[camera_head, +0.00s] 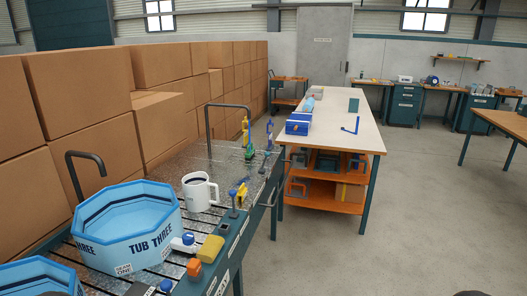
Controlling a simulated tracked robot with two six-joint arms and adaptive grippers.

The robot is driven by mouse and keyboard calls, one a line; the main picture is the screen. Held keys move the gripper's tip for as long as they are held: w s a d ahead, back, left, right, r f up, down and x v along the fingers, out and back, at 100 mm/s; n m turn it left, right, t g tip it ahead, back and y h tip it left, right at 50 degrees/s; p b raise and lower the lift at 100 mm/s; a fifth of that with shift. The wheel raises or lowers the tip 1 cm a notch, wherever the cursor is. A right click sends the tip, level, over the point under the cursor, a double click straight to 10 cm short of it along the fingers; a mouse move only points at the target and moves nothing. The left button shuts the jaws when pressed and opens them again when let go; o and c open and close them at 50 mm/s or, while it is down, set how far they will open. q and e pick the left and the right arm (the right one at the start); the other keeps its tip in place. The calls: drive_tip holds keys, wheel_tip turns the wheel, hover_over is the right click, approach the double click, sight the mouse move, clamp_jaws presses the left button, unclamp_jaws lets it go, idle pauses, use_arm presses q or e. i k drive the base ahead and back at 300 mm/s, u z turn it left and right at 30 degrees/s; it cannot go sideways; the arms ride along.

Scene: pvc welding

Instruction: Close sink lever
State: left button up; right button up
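A long metal sink bench (224,244) runs from the lower left toward the middle of the head view. A dark curved faucet (86,157) rises behind a light blue tub (128,228) marked TUB THREE. A second faucet (228,107) stands farther along the bench. A small blue-topped upright fitting (234,203) stands near the bench's front edge, and a white and blue fitting (185,243) lies beside the tub. I cannot tell which part is the sink lever or how it is set. Neither of my grippers can be made out.
A white mug (199,192), yellow block (210,249) and orange piece (194,267) sit on the bench. Stacked cardboard boxes (70,90) line the left. A worktable (340,120) stands beyond. Floor at right is open (430,225).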

sight(267, 154)
drive_tip(key=z, duration=0.3)
drive_tip(key=i, duration=1.8)
drive_tip(key=z, duration=0.4)
drive_tip(key=i, duration=1.4)
drive_tip(key=u, duration=0.3)
